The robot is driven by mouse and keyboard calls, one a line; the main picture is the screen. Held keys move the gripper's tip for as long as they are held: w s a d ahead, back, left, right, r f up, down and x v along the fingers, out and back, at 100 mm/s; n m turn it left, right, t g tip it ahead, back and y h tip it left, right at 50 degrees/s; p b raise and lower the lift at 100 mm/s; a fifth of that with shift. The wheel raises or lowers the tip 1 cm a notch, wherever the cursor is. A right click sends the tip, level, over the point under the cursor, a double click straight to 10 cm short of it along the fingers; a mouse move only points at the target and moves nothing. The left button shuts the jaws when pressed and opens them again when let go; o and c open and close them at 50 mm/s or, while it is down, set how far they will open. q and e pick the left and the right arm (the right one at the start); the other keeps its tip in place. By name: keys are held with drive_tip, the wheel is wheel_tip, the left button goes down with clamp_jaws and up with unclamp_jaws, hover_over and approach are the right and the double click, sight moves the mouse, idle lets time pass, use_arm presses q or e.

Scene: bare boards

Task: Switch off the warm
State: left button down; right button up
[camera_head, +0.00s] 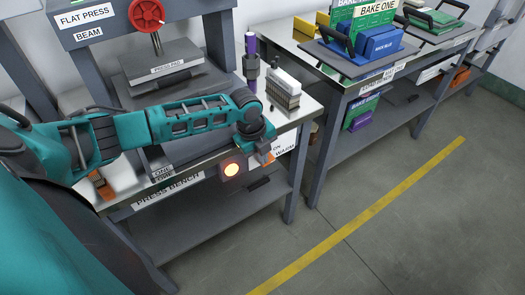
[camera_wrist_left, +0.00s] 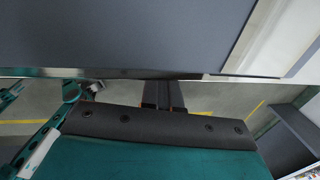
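A white label (camera_head: 286,152) reading "WARM" is on the front to the right of the lamp, partly covered by my left gripper. My left gripper (camera_head: 267,158) points down at the bench's front edge, right of the lamp and in front of the label. Any switch by the label is hidden. In the left wrist view its dark fingers (camera_wrist_left: 163,96) show close together beside the bench edge; their gap is unclear. My right gripper is not in view.
The flat press with its red wheel (camera_head: 147,14) and press pad (camera_head: 160,66) stands behind my left arm. A second bench (camera_head: 340,92) stands further right. Floor in front is clear.

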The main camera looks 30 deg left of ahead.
use_arm(q)
drive_tip(key=p, duration=0.1)
drive_tip(key=s+f+p, duration=0.1)
drive_tip(key=p, duration=0.1)
drive_tip(key=shift+s+a+f+t, duration=0.15)
drive_tip(key=shift+s+a+t, duration=0.1)
drive_tip(key=shift+a+t, duration=0.05)
drive_tip(key=shift+s+f+p, duration=0.1)
drive_tip(key=shift+f+p, duration=0.2)
drive_tip(key=shift+p, duration=0.05)
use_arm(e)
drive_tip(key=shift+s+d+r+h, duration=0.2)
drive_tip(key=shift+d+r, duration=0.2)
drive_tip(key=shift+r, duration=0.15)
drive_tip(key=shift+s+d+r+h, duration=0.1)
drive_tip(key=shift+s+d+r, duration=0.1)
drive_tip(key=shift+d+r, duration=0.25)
use_arm(q)
drive_tip(key=shift+f, duration=0.2)
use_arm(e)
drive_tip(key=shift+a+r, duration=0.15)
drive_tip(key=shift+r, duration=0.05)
